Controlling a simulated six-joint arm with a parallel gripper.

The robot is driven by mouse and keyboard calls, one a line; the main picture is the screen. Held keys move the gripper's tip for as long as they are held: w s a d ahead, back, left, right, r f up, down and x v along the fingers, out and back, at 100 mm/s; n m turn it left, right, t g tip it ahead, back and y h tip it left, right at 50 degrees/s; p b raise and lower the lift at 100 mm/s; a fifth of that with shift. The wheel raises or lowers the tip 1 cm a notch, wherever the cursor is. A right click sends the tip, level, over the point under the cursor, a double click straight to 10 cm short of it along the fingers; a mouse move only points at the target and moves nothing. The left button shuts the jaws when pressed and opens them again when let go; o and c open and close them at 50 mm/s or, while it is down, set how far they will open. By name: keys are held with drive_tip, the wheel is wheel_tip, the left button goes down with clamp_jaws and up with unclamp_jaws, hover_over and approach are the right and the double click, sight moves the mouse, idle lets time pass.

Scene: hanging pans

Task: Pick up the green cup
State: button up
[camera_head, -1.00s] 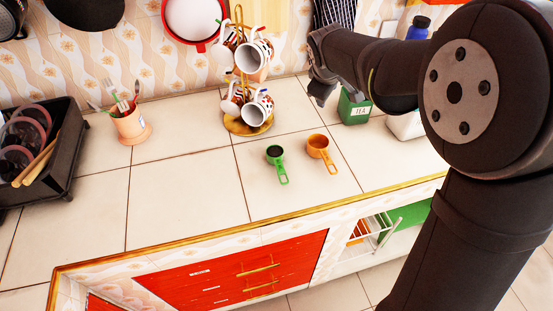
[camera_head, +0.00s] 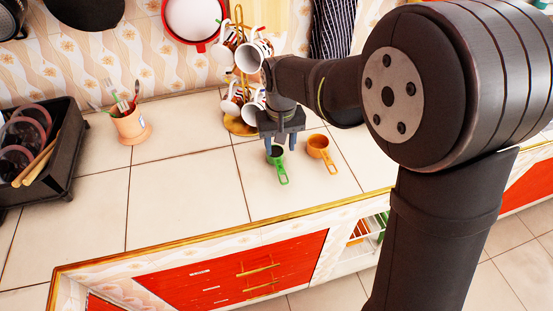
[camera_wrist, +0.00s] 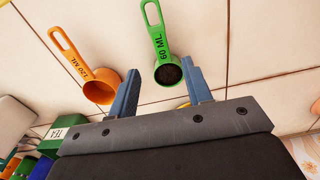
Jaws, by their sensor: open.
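The green cup (camera_head: 281,176) is a small measuring cup with a long handle, lying on the tiled counter. In the wrist view the green cup (camera_wrist: 158,44) is marked "60 ML", has a dark inside, and its bowl shows between the blue fingertips. My gripper (camera_head: 280,145) is open and points down at the bowl, partly covering it in the head view. In the wrist view my gripper (camera_wrist: 160,82) has its fingers apart, one on each side of the bowl, with nothing held. I cannot tell the height left between fingertips and cup.
An orange measuring cup (camera_head: 318,146) lies close to the right of the green one. A gold mug stand with several mugs (camera_head: 252,55) stands just behind. A utensil pot (camera_head: 131,127) and a black rack (camera_head: 60,150) are at left. The counter (camera_head: 185,195) left of the cup is clear.

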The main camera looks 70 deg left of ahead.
sight(279, 163)
wheel_tip(279, 163, down, 8)
drive_tip(key=shift+s+a+f, duration=0.1)
drive_tip(key=shift+f, duration=0.05)
clamp_jaws()
idle(0.4)
drive_tip(key=shift+r, duration=0.2)
